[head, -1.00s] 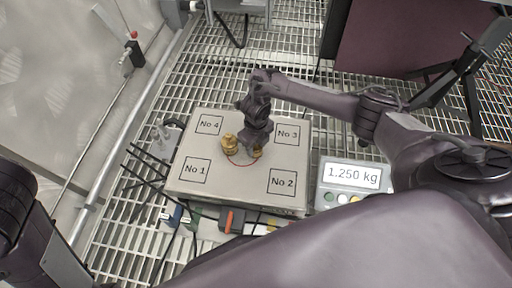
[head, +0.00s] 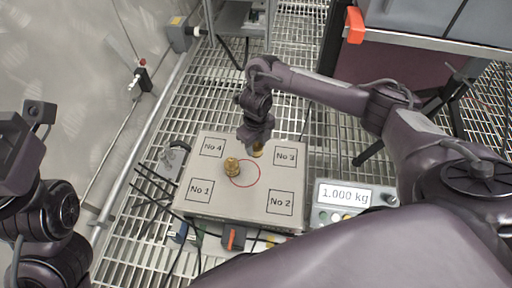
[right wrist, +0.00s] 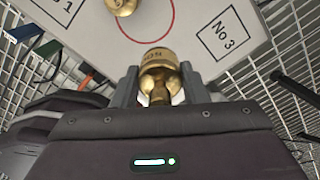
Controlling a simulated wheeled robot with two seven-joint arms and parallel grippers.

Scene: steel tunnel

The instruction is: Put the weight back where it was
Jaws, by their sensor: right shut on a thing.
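The weighing plate (head: 205,192) lies on the grating, with squares No 1 to No 4 and a red circle (head: 259,178) in its middle. One brass weight (head: 232,168) stands on the left part of the circle; it also shows at the top of the right wrist view (right wrist: 122,6). My right gripper (head: 256,148) is shut on a second brass weight (right wrist: 158,62), held above the plate towards the back, between circle and No 3. The gripper hides most of it in the head view. The display (head: 345,195) reads 1.000 kg. My left arm is at the left edge; its fingertips are not seen.
Cables (head: 160,195) run along the plate's left side. A railing pipe (head: 150,145) and wall stand at the left. A table (head: 435,40) with grey cases is at the back right. The squares on the plate are empty.

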